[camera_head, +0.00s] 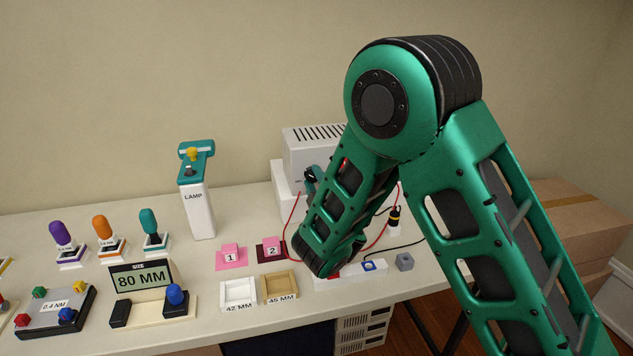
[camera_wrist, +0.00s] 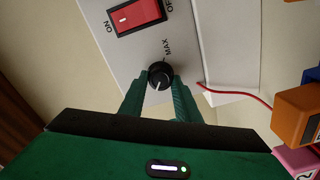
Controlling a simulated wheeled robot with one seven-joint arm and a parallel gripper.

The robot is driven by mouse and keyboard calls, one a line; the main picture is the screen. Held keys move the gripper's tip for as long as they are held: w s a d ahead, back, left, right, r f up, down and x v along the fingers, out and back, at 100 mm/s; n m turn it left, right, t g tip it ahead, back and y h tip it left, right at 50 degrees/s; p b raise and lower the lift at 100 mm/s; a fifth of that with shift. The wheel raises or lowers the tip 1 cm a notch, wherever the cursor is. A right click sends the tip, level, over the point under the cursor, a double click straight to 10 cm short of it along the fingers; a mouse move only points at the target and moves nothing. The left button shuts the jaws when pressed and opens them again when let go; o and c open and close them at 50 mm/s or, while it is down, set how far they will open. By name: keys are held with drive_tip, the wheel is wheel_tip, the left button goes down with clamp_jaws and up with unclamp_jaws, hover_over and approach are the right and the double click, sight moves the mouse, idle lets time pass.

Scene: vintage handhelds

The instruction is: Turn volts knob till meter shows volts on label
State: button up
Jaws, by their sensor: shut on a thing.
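The black volts knob (camera_wrist: 159,74) sits on the front of a white power supply in the wrist view. The word MAX is printed beside it, and its white pointer line faces roughly toward the bottom of the picture. My gripper (camera_wrist: 160,87) is shut on the knob, with one green finger at each side. In the head view the white power supply (camera_head: 308,146) stands at the back of the table, and my arm covers much of its front. I cannot see a volts meter reading or a volts label.
A red ON/OFF rocker switch (camera_wrist: 138,14) is close to the knob. Red wires run near the supply. A white lamp stand (camera_head: 200,210), a size display reading 80 MM (camera_head: 142,280) and small trays (camera_head: 238,306) stand to the left.

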drive_tip(key=shift+w+d, duration=0.15)
drive_tip(key=shift+d, duration=0.1)
drive_tip(key=o, duration=1)
drive_tip(key=shift+o, duration=0.2)
drive_tip(key=shift+a, duration=0.1)
drive_tip(key=v, duration=1)
drive_tip(key=shift+s, duration=0.35)
